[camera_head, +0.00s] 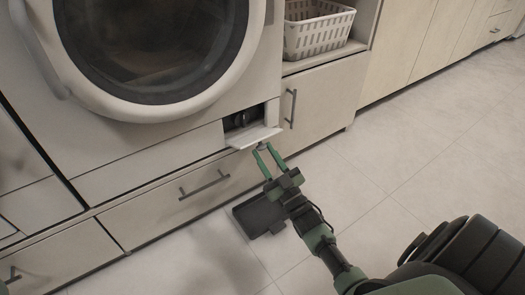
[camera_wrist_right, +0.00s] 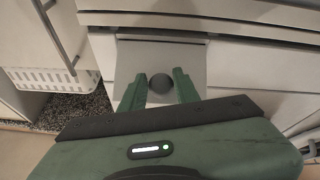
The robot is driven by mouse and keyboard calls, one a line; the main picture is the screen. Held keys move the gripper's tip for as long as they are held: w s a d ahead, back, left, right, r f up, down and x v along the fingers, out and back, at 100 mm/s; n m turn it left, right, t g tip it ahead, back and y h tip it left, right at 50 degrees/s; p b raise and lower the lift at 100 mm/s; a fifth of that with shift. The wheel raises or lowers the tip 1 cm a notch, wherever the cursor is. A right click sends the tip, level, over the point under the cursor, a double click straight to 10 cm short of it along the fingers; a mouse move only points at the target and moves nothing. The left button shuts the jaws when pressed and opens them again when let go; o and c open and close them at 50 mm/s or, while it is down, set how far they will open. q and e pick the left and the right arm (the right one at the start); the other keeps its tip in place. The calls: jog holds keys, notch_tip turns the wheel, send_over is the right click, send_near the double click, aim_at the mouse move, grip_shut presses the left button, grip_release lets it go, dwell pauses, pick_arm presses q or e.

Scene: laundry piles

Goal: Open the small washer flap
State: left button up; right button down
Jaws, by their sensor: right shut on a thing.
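The small washer flap (camera_head: 254,138) at the lower right of the washer front is folded down and outward. Behind it is a dark opening (camera_head: 243,118) with dark parts inside. In the right wrist view the flap (camera_wrist_right: 160,58) is a pale panel with a round dark knob (camera_wrist_right: 161,84). My right gripper (camera_head: 264,153) is at the flap's outer edge. Its green fingers (camera_wrist_right: 160,90) are on either side of the knob, shut on it. My left gripper is in neither view.
The round washer door (camera_head: 150,108) is shut above. A drawer (camera_head: 165,205) with a bar handle lies below the flap. A white basket (camera_head: 315,35) stands on a shelf above a cabinet door (camera_head: 318,98) with a handle. The tiled floor (camera_head: 420,140) is clear to the right.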

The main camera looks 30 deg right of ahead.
jog(key=shift+w+a+f, duration=0.15)
jog(key=shift+f, duration=0.45)
jog(key=shift+w+a+f, duration=0.1)
jog(key=shift+w+f, duration=0.05)
jog(key=shift+f, duration=0.4)
jog(key=shift+r, duration=0.1)
